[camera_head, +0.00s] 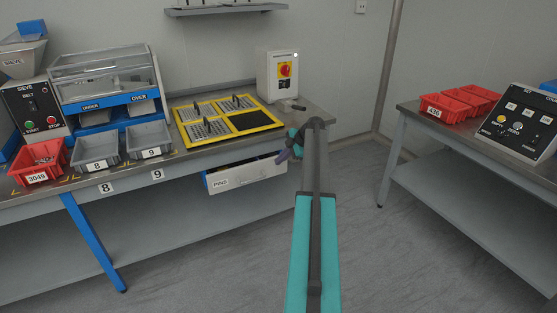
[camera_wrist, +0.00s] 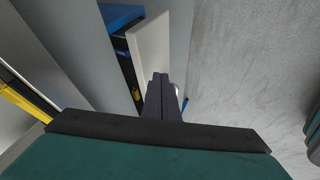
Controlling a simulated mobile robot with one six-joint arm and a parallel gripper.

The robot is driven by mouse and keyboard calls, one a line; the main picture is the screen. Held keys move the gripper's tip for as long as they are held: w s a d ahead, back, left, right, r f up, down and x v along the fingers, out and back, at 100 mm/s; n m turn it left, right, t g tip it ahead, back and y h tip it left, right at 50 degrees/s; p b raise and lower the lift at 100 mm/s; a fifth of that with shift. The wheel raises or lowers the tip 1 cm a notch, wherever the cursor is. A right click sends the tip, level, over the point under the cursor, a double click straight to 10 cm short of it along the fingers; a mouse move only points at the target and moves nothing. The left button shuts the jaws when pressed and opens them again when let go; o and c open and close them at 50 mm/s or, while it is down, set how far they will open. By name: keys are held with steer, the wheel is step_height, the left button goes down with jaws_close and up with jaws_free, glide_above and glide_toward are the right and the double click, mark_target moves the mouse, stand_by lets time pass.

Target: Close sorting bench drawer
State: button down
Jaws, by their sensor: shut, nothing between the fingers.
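The sorting bench drawer has a pale front labelled PINS (camera_head: 235,177) and hangs under the bench top. It stands partly open. In the wrist view the drawer front (camera_wrist: 150,45) is a pale upright panel, with a blue edge and a dark gap behind it. My gripper (camera_head: 281,158) is at the right end of the drawer front, just below the bench edge. Its dark fingers (camera_wrist: 160,78) are together and empty, and overlap the lower end of the panel in the wrist view. I cannot tell whether they touch it.
The bench top (camera_head: 185,157) carries a yellow-framed tray (camera_head: 225,124), grey bins (camera_head: 95,152), a red bin (camera_head: 38,165) and a switch box (camera_head: 277,76). A second bench (camera_head: 420,122) with red bins stands right. The floor (camera_head: 370,225) between the benches is clear.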

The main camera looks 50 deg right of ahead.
steer(key=s+a+v, duration=0.1)
steer(key=a+v, duration=0.1)
steer(key=v, duration=0.9)
steer(key=shift+s+d+f+p, duration=0.3)
steer(key=shift+d+f+p, duration=0.05)
